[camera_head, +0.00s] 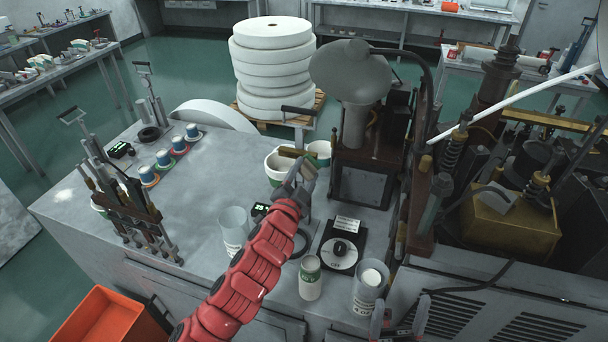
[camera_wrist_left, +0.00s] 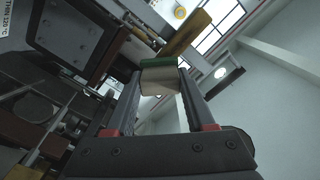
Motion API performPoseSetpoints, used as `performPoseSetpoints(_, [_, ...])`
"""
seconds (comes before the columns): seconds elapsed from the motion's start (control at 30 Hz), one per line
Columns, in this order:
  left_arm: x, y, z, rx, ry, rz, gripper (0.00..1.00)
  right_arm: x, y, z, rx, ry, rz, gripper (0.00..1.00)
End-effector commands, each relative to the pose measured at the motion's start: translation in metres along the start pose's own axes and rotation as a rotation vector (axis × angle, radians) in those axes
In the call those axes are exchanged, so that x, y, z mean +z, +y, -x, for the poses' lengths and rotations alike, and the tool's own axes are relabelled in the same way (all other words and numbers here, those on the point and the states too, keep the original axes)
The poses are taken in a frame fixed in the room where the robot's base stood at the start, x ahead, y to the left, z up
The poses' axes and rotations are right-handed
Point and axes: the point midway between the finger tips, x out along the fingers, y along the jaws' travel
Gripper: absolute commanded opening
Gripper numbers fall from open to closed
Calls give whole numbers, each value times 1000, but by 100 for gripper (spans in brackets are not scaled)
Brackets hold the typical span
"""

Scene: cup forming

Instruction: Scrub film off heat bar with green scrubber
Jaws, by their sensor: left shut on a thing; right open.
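My left gripper (camera_head: 303,168) is at the end of the red arm, left of the dark machine with the grey funnel. In the left wrist view its fingers (camera_wrist_left: 163,88) are shut on a block with a green top and pale body, the green scrubber (camera_wrist_left: 158,63). A yellow-brown bar, which looks like the heat bar (camera_wrist_left: 187,34), runs slantwise just beyond the green face; I cannot tell whether they touch. The bar also shows in the head view (camera_head: 292,152) near my left fingertips. Any film on it is too small to see. My right gripper (camera_head: 402,318) is open at the bottom edge, partly cut off.
White tubs (camera_head: 276,163) stand behind my left gripper. A tool rack (camera_head: 130,212) is at left. Machinery crowds the right.

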Motion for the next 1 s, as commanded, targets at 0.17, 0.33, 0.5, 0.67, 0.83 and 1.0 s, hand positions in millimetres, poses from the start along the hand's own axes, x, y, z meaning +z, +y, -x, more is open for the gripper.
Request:
performPoseSetpoints(0.17, [0,0,-4,0,0,0,10,0,0,1,0,0,0,76])
performPoseSetpoints(0.33, [1,0,-7,-1,-1,1,10,0,0,2,0,0,0,76])
performPoseSetpoints(0.5, [1,0,-11,-1,-2,1,10,0,0,2,0,0,0,76])
performPoseSetpoints(0.67, [1,-1,-12,0,-2,0,10,0,0,2,0,0,0,76])
performPoseSetpoints(0.83, [6,-9,-11,-1,-4,-2,10,-1,0,-6,0,0,0,76])
performPoseSetpoints(1.0, [17,-21,-10,0,-4,-2,10,-3,1,-18,0,0,0,76])
